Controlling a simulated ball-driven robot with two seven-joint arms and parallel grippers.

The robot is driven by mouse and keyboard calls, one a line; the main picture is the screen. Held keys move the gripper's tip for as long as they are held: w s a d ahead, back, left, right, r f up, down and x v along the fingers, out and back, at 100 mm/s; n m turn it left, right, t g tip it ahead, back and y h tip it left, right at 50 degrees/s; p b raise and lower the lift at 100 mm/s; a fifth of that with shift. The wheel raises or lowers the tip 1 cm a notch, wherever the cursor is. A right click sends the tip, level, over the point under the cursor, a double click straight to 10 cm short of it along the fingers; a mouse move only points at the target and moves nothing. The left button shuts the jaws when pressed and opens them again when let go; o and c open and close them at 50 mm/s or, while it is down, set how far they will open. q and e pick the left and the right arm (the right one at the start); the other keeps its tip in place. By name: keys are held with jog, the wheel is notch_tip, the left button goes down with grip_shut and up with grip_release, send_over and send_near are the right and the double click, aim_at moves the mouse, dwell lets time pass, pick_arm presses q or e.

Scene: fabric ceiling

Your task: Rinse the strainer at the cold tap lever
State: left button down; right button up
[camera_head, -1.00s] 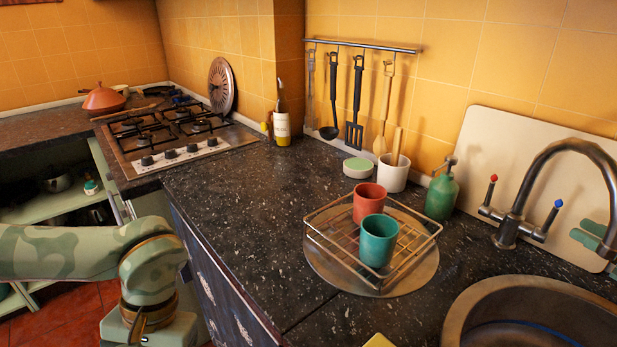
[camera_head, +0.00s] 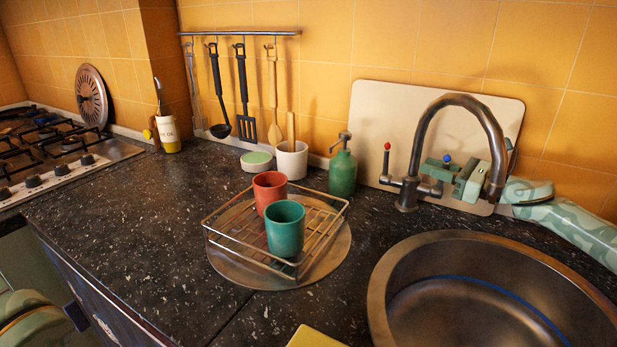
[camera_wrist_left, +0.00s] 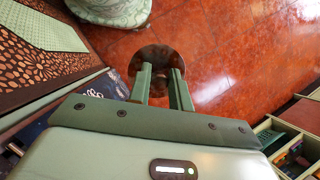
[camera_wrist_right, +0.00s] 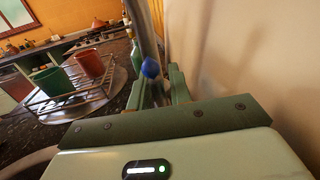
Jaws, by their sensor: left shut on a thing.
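The tap (camera_head: 470,105) stands behind the sink. Its cold lever has a blue knob (camera_head: 447,159); the knob also shows in the right wrist view (camera_wrist_right: 150,68). My right gripper (camera_head: 452,176) is open, with its fingers at the cold lever; in the right wrist view (camera_wrist_right: 160,85) they stand apart just behind the knob. Whether they touch the lever is unclear. My left gripper (camera_wrist_left: 160,88) is shut on a dark round strainer (camera_wrist_left: 157,55), held over the red floor, away from the sink. Its mesh is hard to make out.
The round metal sink (camera_head: 400,270) is at lower right. A wire rack (camera_head: 325,235) with a red cup (camera_head: 269,190) and teal cup (camera_head: 285,228) stands left of it. A green soap bottle (camera_head: 343,170) and pale board (camera_head: 380,110) are near the tap.

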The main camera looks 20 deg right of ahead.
grip_shut()
jog(key=shift+s+a+f+n, duration=0.15)
jog(key=shift+s+a+n, duration=0.2)
jog(key=shift+n, duration=0.55)
pick_arm(q)
jog(key=shift+f, duration=0.1)
pick_arm(e)
jog(key=shift+s+a+n+y, duration=0.1)
jog(key=shift+a+n+y, duration=0.2)
jog(key=shift+n, duration=0.4)
jog(key=shift+o, duration=2.2)
grip_release()
jog(key=shift+s+d, duration=0.1)
